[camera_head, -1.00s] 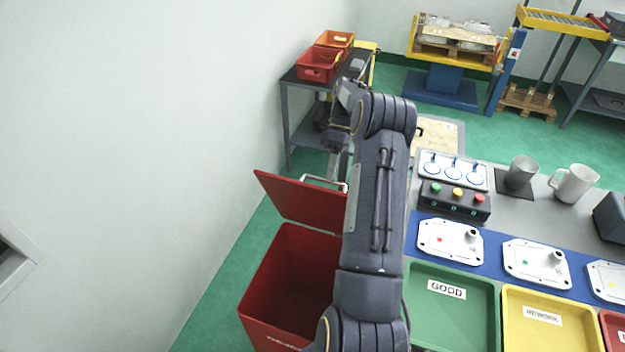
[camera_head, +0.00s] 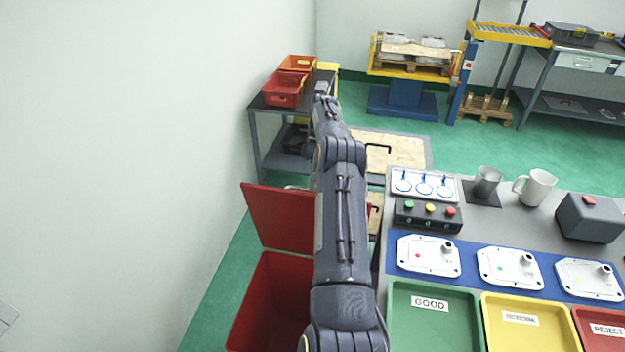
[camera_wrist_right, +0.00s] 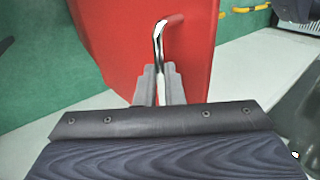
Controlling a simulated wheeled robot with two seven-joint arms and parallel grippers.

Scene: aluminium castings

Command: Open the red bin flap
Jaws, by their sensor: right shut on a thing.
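The red bin (camera_head: 262,300) stands on the green floor at the lower left of the head view, partly hidden by my right arm. Its red flap (camera_head: 278,217) is raised and stands steeply up at the far side of the opening. In the right wrist view the flap (camera_wrist_right: 195,60) fills the middle, with a bent metal handle (camera_wrist_right: 158,42) on it. My right gripper (camera_wrist_right: 158,88) is shut on this handle. In the head view the gripper is hidden behind my arm and the flap. My left gripper is not in view.
To the right is a grey bench with green (camera_head: 432,320), yellow (camera_head: 528,335) and red trays, white castings (camera_head: 428,256), a button box (camera_head: 428,215) and mugs. A shelf with red crates (camera_head: 284,90) stands behind the flap. A white wall is on the left.

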